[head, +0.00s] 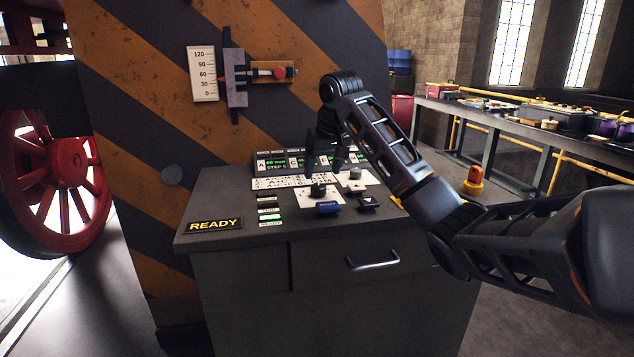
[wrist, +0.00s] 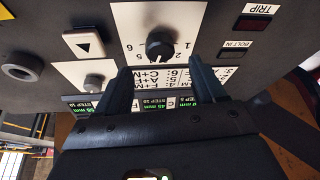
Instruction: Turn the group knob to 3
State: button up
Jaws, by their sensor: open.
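The group knob, a black round knob (wrist: 160,46), sits on a white plate with a ring of printed numbers, seen upside down in the wrist view. A 1 and a 2 are readable on its right side; I cannot tell which number it points to. It also shows on the console in the head view (head: 318,190). My gripper (wrist: 161,72) is open, with its two fingers spread on either side of the plate's near part and the knob lying between and just beyond the tips, apparently untouched. In the head view my gripper (head: 328,158) hangs over the console, partly hidden.
A striped panel with a gauge (head: 203,74) stands behind. A drawer handle (head: 373,261) juts from the front.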

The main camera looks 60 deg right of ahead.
aim_at(319, 186)
jog(key=x, duration=0.5)
jog(key=shift+w+f, duration=0.2)
jog(key=shift+f, duration=0.15)
jog(key=shift+c, duration=0.2)
jog(key=c, duration=1)
jog(key=shift+r+n+p, duration=0.1)
jog(key=shift+n+p, duration=0.2)
jog(key=shift+p, duration=0.15)
jog(key=shift+s+d+n+t+y+p, duration=0.1)
jog(key=shift+n+t+y+p, duration=0.3)
jog(key=shift+n+p, duration=0.55)
jog(key=shift+d+n+y+p, duration=0.1)
jog(key=shift+n+y+p, duration=0.65)
jog(key=shift+n, duration=0.8)
